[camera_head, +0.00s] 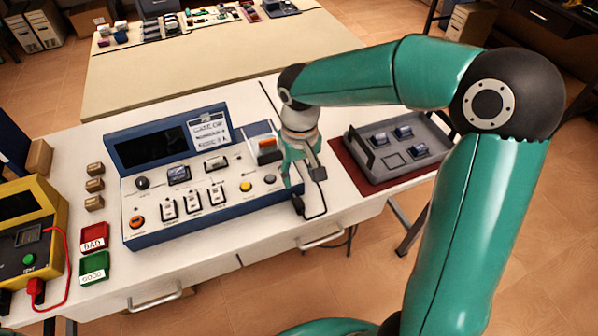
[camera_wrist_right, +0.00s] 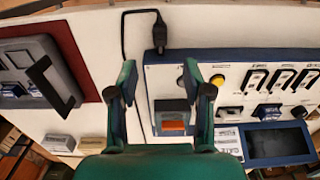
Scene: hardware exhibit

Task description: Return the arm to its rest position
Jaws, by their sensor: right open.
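My right arm comes in from the right in the head view. Its gripper (camera_head: 303,190) is over the right end of the blue and white console (camera_head: 225,212). In the right wrist view the two fingers of that gripper (camera_wrist_right: 166,85) stand wide apart with nothing held between them. An orange switch (camera_wrist_right: 173,126) on the console shows between the fingers there; it also shows in the head view (camera_head: 267,146), close to the gripper. I cannot tell whether the fingers touch the console. My left gripper is in neither view.
A grey tray (camera_head: 437,127) with small modules lies on a dark red mat (camera_head: 353,172), right of the gripper. A black cable (camera_wrist_right: 124,45) runs beside the console. Red (camera_head: 95,233) and green (camera_head: 95,265) bins and a yellow tester (camera_head: 50,200) are at left.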

